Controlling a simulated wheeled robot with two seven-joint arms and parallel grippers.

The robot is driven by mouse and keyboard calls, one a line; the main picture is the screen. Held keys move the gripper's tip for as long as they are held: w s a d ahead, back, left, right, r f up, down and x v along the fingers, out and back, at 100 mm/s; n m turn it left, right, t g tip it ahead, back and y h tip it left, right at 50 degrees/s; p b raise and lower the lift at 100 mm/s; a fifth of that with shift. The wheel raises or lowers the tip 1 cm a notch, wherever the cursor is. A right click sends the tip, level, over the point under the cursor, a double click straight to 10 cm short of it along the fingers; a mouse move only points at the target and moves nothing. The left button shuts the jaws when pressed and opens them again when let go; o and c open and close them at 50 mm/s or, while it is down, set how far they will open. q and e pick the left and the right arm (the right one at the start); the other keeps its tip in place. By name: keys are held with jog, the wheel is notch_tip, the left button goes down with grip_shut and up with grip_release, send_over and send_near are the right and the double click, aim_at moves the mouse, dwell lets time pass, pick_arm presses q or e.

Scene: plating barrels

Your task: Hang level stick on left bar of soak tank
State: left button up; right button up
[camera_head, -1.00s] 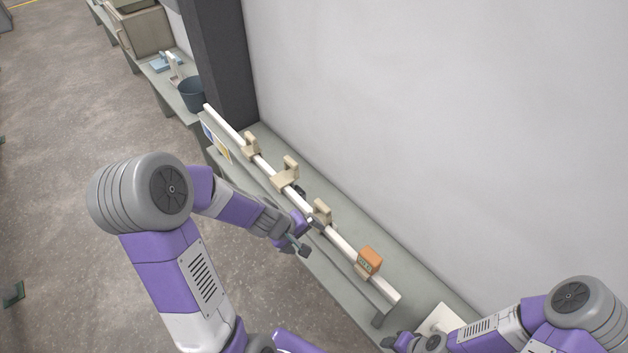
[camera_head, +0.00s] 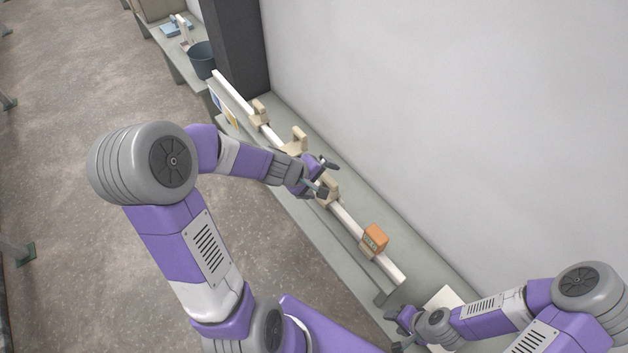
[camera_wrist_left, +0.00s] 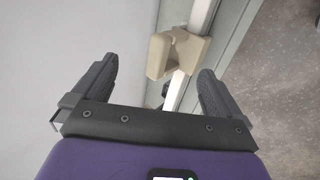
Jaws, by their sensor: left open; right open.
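My left gripper (camera_head: 325,178) is open and empty over the white rail (camera_head: 348,220), close to a beige hook-shaped piece (camera_head: 332,190). In the left wrist view, a beige hook-shaped piece (camera_wrist_left: 178,55) on the rail (camera_wrist_left: 199,20) lies ahead of the two spread fingers (camera_wrist_left: 157,80), apart from them. I cannot tell which of the beige pieces this is. My right gripper (camera_head: 396,330) is open and empty at the lower right, past the rail's near end. I cannot make out a level stick, and no soak tank can be identified in these views.
Other beige pieces (camera_head: 258,113) and an orange block (camera_head: 375,238) sit along the rail. A grey bench (camera_head: 385,215) runs below it against the pale wall (camera_head: 450,120). A dark column (camera_head: 237,45) and a dark bucket (camera_head: 202,60) stand beyond. The floor at left is open.

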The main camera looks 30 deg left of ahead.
aim_at(327, 182)
pick_arm(q)
jog(key=b+x, duration=0.2)
jog(key=x, duration=0.2)
jog(key=shift+w+d+f+b, duration=0.1)
jog(key=shift+w+f+b, duration=0.1)
jog(key=shift+f+b, duration=0.15)
jog(key=shift+f, duration=0.1)
jog(key=shift+s+d+f, duration=0.1)
jog(key=c, duration=0.9)
jog(key=shift+w+d, duration=0.15)
jog(key=shift+w, duration=0.2)
jog(key=c, duration=0.5)
jog(key=shift+s, duration=0.25)
grip_shut()
jog(key=shift+f, duration=0.15)
jog(key=shift+s+a, duration=0.1)
jog(key=shift+a, duration=0.2)
jog(key=shift+r+b, duration=0.25)
jog(key=shift+b, duration=0.85)
